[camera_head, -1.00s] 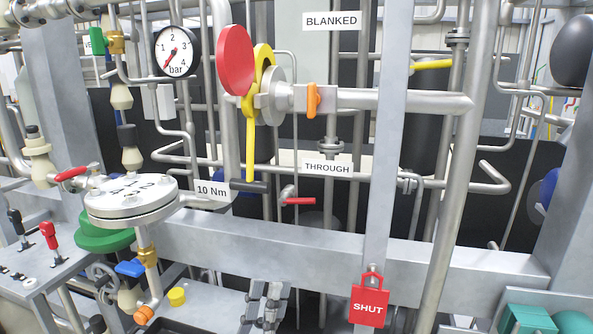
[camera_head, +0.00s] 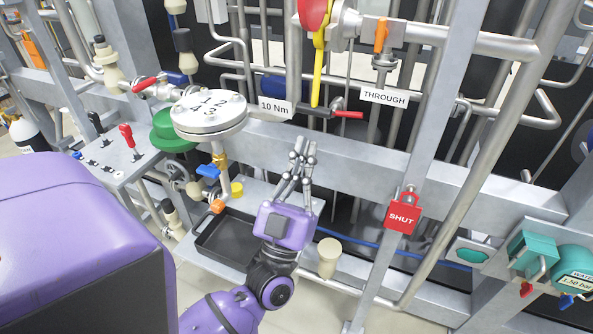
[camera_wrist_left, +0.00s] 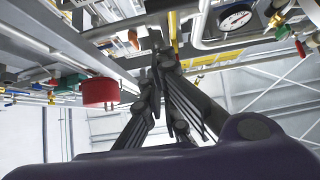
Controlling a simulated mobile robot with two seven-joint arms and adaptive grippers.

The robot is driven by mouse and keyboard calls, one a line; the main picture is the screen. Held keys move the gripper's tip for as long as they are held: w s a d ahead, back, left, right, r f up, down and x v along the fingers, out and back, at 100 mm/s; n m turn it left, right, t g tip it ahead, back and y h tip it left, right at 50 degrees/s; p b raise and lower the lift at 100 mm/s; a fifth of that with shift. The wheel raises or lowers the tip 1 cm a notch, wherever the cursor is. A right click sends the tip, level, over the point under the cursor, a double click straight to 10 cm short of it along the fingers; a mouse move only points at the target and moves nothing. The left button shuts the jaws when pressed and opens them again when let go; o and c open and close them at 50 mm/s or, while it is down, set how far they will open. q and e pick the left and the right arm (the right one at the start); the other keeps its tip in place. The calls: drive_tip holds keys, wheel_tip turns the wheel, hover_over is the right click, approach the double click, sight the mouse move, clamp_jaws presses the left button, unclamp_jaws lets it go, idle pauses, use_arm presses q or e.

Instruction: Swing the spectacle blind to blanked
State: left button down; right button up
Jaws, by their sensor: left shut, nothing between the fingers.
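The spectacle blind shows at the top edge of the head view, with part of its red disc (camera_head: 313,12) and its yellow bar (camera_head: 318,70) pointing down. Its upper part is cut off by the frame. The bar's lower end is near the THROUGH label (camera_head: 385,95). My left gripper (camera_head: 302,148) is shut and empty, fingers pointing up, below the bar and apart from it in the picture. In the left wrist view the shut fingers (camera_wrist_left: 165,62) point toward the pipework. My right gripper is not in view.
A round numbered flange (camera_head: 210,112) stands left of the gripper. A black bar (camera_head: 313,111) and a red lever (camera_head: 348,115) are above it. A grey crossbeam (camera_head: 375,165) runs behind. A red SHUT padlock (camera_head: 402,214) hangs on an upright at right.

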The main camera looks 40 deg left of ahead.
use_arm(q)
drive_tip(key=w, duration=0.1)
drive_tip(key=w+a+r, duration=0.1)
drive_tip(key=w, duration=0.1)
drive_tip(key=w+r+p, duration=0.1)
drive_tip(key=w, duration=0.1)
drive_tip(key=shift+w+a, duration=0.15)
drive_tip(key=shift+w, duration=0.1)
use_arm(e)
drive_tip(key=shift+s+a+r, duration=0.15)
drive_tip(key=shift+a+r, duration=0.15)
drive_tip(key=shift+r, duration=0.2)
use_arm(q)
drive_tip(key=shift+f, duration=0.15)
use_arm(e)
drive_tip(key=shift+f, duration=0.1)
